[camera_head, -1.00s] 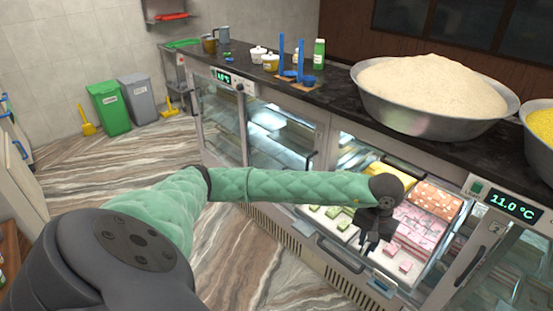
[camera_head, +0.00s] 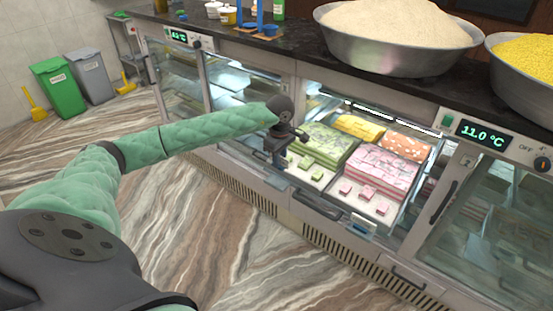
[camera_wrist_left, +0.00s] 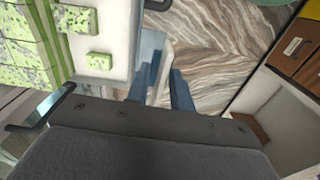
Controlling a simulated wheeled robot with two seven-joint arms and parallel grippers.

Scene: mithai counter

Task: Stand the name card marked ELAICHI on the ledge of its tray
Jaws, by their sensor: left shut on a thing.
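My left gripper (camera_head: 279,158) is at the front left corner of the tray with green sweets, above the cabinet's front edge. In the left wrist view its blue-grey fingers (camera_wrist_left: 168,82) are shut on a thin pale card (camera_wrist_left: 160,90), seen nearly edge-on; no lettering can be read. The white tray of green sweets (camera_head: 319,182) shows its bare front part, with a few loose pieces there. That tray (camera_wrist_left: 118,62) also lies beside the fingers in the wrist view. My right gripper is in neither view.
A tray of pink sweets (camera_head: 383,207) stands to the right, with yellow (camera_head: 360,128) and orange sweets (camera_head: 404,144) behind. A small pale and blue piece (camera_head: 362,224) sits on the front edge below the pink sweets. A handle bar (camera_head: 316,206) sticks out in front.

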